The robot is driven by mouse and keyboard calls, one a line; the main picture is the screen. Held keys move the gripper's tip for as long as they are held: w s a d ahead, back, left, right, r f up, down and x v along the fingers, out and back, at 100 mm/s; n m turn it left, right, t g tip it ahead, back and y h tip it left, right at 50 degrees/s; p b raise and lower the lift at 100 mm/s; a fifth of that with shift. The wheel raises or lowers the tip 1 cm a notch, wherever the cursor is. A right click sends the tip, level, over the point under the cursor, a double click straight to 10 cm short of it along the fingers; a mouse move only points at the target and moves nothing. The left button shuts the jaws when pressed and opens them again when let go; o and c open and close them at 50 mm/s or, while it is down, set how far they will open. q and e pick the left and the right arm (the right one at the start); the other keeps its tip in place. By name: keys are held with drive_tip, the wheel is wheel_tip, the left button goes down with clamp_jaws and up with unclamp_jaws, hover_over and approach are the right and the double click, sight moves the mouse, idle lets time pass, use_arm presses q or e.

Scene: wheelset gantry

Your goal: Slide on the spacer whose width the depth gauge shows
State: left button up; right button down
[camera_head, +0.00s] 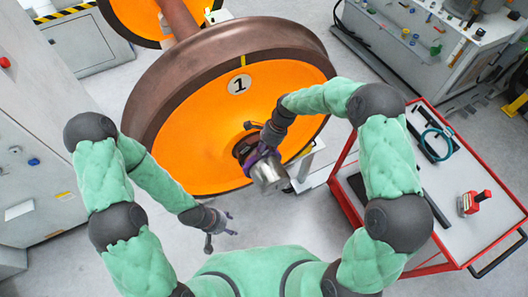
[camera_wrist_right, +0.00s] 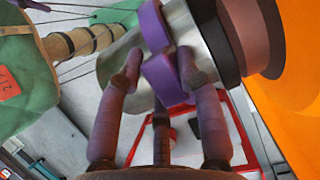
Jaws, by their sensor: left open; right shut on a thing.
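A large wheel (camera_head: 190,140) with an orange face and a "1" label carries a silver axle end (camera_head: 268,177) that sticks out toward me. A purple spacer (camera_head: 261,151) is at the axle end, close to the wheel hub. In the right wrist view the purple band (camera_wrist_right: 161,80) lies across the silver journal (camera_wrist_right: 214,40), with metal on both sides; it appears to be around it. My right gripper (camera_wrist_right: 160,68) is shut on the purple spacer. My left gripper (camera_head: 220,229) is open and empty, below left of the axle end. I cannot make out the depth gauge's reading.
A red-framed cart (camera_head: 445,262) at the right holds a red-handled item (camera_head: 474,202) and a dark tool with a blue cable (camera_head: 437,143). A grey cabinet (camera_head: 35,185) stands at the left. A workbench (camera_head: 430,40) is at the back right. A light-coloured stand (camera_head: 305,165) is right of the axle end.

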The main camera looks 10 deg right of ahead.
drive_tip(key=shift+w+a+b, duration=0.2)
drive_tip(key=shift+w+a, duration=0.05)
drive_tip(key=shift+w, duration=0.4)
drive_tip(key=shift+w+a+b, duration=0.15)
drive_tip(key=shift+w+a, duration=0.05)
drive_tip(key=shift+w, duration=0.45)
drive_tip(key=c, duration=0.8)
unclamp_jaws()
drive_tip(key=shift+o, duration=0.2)
drive_tip(key=v, duration=1.2)
